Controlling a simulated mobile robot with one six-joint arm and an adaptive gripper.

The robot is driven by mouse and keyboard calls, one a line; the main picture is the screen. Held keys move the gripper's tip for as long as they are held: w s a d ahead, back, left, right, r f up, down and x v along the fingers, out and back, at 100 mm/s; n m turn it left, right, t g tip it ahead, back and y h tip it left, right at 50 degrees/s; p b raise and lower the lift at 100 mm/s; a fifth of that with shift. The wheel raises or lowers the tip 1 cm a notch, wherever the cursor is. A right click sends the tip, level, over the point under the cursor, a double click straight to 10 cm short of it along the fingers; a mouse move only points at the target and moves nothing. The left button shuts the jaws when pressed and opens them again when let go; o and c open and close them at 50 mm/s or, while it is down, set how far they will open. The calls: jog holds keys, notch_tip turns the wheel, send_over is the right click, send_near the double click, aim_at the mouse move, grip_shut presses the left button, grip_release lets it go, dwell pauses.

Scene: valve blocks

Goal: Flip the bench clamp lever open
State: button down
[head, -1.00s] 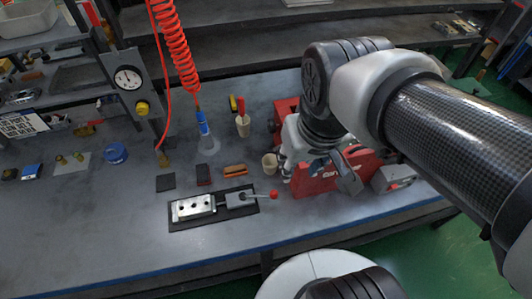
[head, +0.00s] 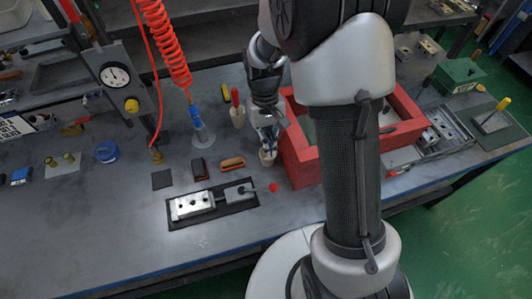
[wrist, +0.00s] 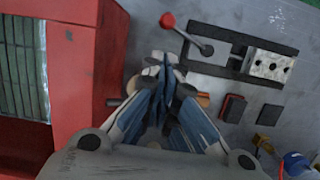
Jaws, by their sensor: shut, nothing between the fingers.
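The bench clamp (head: 238,193) is a grey block on a dark base plate. Its thin lever ends in a red ball knob (head: 272,187) and points right in the head view, lying low. In the wrist view, the knob (wrist: 167,20) is at the top, with the lever running to the clamp body (wrist: 208,48). A silver valve block (head: 192,205) sits at the plate's left end and also shows in the wrist view (wrist: 268,66). My gripper (head: 268,148) is shut and empty, behind and apart from the knob. Its blue-grey fingers (wrist: 165,68) point toward the knob side in the wrist view.
A red open box (head: 300,160) stands close to the right of my gripper. A beige cup (head: 267,157) is partly hidden by the gripper. An orange-brown block (head: 232,164) and a dark block (head: 199,169) lie behind the clamp. The bench front is clear.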

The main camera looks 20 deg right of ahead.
jog(key=shift+w+f, duration=0.1)
jog(key=shift+f, duration=0.3)
jog(key=b+x, duration=0.3)
jog(key=x, duration=0.7)
jog(key=shift+s, duration=0.25)
